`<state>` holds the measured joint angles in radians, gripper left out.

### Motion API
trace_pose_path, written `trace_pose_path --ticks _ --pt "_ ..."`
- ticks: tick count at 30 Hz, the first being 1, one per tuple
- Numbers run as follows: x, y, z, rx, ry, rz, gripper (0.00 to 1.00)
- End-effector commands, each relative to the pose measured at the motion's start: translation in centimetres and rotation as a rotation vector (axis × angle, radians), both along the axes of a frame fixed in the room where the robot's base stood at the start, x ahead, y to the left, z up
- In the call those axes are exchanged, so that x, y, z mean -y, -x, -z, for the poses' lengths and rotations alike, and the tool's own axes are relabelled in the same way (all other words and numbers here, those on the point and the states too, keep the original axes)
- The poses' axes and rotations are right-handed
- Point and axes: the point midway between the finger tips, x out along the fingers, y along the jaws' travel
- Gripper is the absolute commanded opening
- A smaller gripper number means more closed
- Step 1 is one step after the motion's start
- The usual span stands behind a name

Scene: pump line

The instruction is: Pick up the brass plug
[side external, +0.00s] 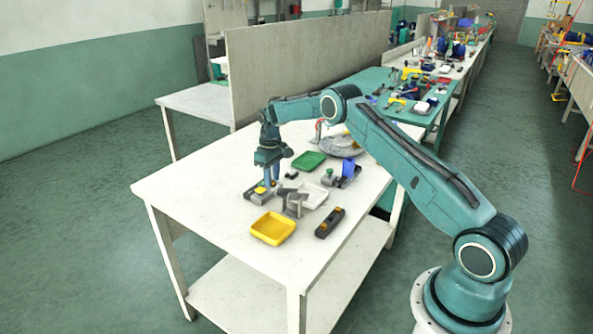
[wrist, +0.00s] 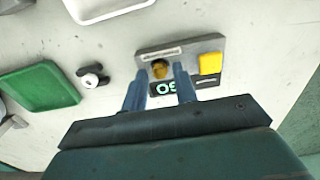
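The brass plug (wrist: 159,69) shows in the wrist view as a small round golden piece in a grey fixture (wrist: 190,48) with a yellow square and a dark digit display. My gripper (wrist: 161,74) is open, one blue finger on each side of the plug in the picture, with a gap to it on both sides. I cannot tell how far the fingertips are above it. In the side external view my gripper (side external: 269,183) points down at the fixture (side external: 254,198) on the white table. There the fingers hide much of the fixture, and I cannot make out the plug for sure.
A yellow tray (side external: 272,229), a grey bracket-like part (side external: 293,203) and a dark block with an orange piece (side external: 329,223) stand nearby. A green tray (side external: 309,161) and a small black part (wrist: 92,76) lie further off. The table's left front is clear.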

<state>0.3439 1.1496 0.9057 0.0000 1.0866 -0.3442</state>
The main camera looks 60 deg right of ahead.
Motion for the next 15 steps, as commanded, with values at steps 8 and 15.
trace_pose_path --ticks 8,15 --pt "0.02 -0.01 -0.04 0.000 0.000 0.000 0.00" --pt "0.02 -0.01 -0.04 0.001 0.000 0.000 0.00"
